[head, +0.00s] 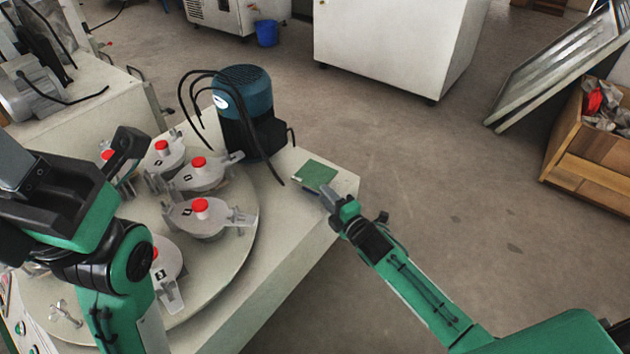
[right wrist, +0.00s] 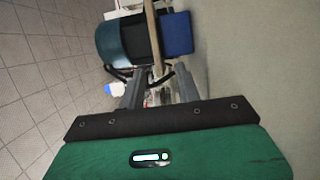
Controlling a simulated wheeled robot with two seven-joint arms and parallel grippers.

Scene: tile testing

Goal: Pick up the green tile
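The green tile (head: 315,173) lies flat near the far right corner of the pale table, with a darker edge along its near side. My right gripper (head: 327,193) is at the tile's near right side, its tips close to the edge; I cannot tell whether they touch it. In the right wrist view its two fingers (right wrist: 160,92) stand apart with nothing clearly between them. The green tile cannot be made out for sure in that view. My left gripper (head: 122,155) is over the left of the round plate, and its finger gap is not clear.
A teal and black motor (head: 245,105) with black cables stands just left of the tile. A round plate (head: 235,240) carries several grey fixtures with red knobs. The table's right edge is close to the tile. Open floor (head: 420,180) lies to the right.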

